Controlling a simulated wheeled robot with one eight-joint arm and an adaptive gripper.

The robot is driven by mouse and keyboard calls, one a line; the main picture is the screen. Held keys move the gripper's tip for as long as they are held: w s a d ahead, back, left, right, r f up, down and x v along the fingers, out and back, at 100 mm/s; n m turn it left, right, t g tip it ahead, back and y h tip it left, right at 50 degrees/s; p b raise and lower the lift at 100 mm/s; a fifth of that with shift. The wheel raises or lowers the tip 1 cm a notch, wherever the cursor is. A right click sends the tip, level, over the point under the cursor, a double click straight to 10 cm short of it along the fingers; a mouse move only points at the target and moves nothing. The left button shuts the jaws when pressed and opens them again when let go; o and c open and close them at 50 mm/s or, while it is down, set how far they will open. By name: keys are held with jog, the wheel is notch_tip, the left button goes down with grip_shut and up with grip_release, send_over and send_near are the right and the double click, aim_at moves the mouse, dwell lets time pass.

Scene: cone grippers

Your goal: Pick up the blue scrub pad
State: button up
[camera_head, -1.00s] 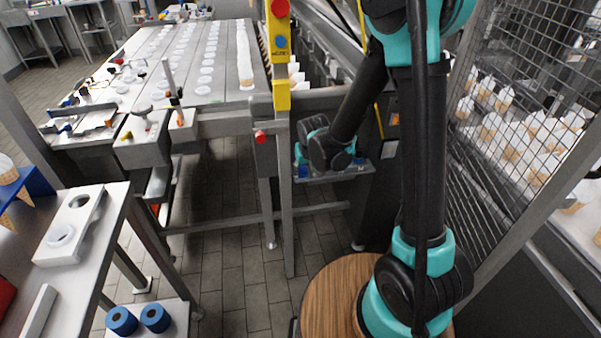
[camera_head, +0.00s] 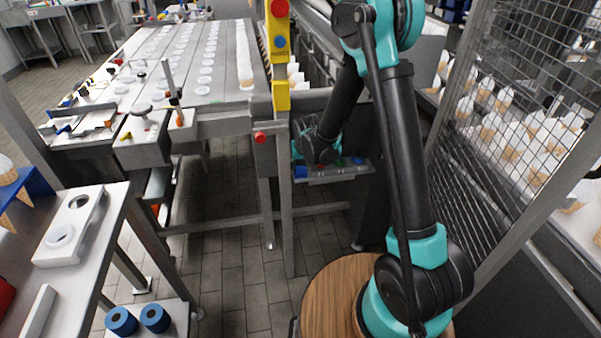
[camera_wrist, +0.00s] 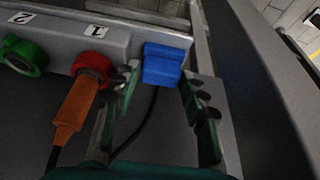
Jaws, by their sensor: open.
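A blue block-like piece, apparently the blue scrub pad (camera_wrist: 162,66), sits at the end of a grey tray against its wall in the wrist view. A blue patch (camera_head: 300,171) shows at the left end of the tray in the head view. My gripper (camera_wrist: 159,84) is open. Its fingers stand to the left and right of the blue piece with a gap between, and nothing is held. The left finger is close to a red ring. In the head view my arm hides much of the tray, and the fingertips cannot be made out.
The red ring (camera_wrist: 93,67) with an orange handle (camera_wrist: 76,108) and a green ring (camera_wrist: 25,57) sit by labels "1" and "2". A black cable (camera_wrist: 140,128) runs below the blue piece. A yellow post (camera_head: 281,60) stands left of my arm, a mesh fence (camera_head: 520,85) right.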

aim_at(301, 169)
jog(key=c, duration=0.7)
jog(key=shift+s+r, duration=0.2)
jog(key=shift+r, duration=0.3)
notch_tip(301, 169, up, 6)
jog(key=shift+f, duration=0.1)
jog(key=s+d, duration=0.2)
jog(key=s, duration=0.7)
jog(key=s+d, duration=0.3)
jog(key=s, duration=0.6)
jog(key=shift+s+d, duration=0.3)
jog(key=shift+s, duration=0.1)
